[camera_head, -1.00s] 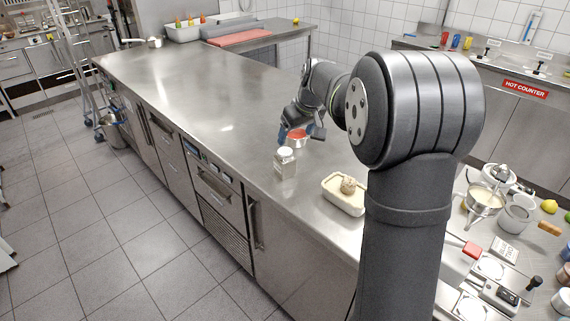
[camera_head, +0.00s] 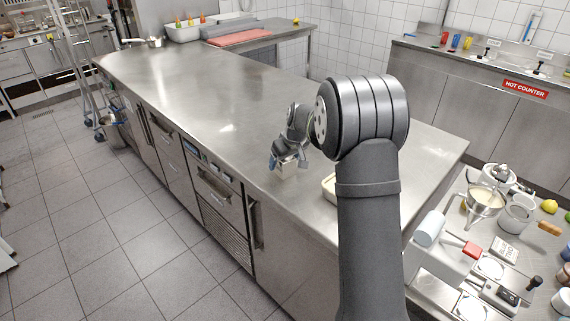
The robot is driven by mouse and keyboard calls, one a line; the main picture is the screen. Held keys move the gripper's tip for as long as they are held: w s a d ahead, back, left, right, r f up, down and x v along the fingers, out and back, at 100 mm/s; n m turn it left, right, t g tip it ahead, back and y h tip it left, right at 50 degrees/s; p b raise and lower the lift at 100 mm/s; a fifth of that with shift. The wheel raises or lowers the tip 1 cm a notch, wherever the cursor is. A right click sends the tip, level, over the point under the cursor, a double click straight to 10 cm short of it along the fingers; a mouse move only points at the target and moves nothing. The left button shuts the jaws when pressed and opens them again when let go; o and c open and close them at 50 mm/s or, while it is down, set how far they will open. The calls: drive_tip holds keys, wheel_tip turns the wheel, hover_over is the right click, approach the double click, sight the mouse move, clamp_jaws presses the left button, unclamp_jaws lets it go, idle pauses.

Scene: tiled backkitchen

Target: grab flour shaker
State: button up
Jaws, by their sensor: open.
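The flour shaker (camera_head: 287,173) stands on the steel counter near its front edge. Only its pale lower body shows, since my gripper (camera_head: 288,163) covers its top. My gripper is open, with one finger on each side of the shaker's upper part as seen from here. I cannot tell whether either finger touches it.
A cream tub (camera_head: 328,187) stands right of the shaker, mostly hidden behind my arm. The steel counter (camera_head: 200,100) is clear to the left and behind. A crowded side table (camera_head: 455,262) with a pot and jars lies at the right.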

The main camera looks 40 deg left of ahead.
drive_tip(key=shift+a+f, duration=0.15)
drive_tip(key=shift+f, duration=0.2)
drive_tip(key=c, duration=1.1)
drive_tip(key=shift+r, duration=0.1)
drive_tip(key=shift+c, duration=0.2)
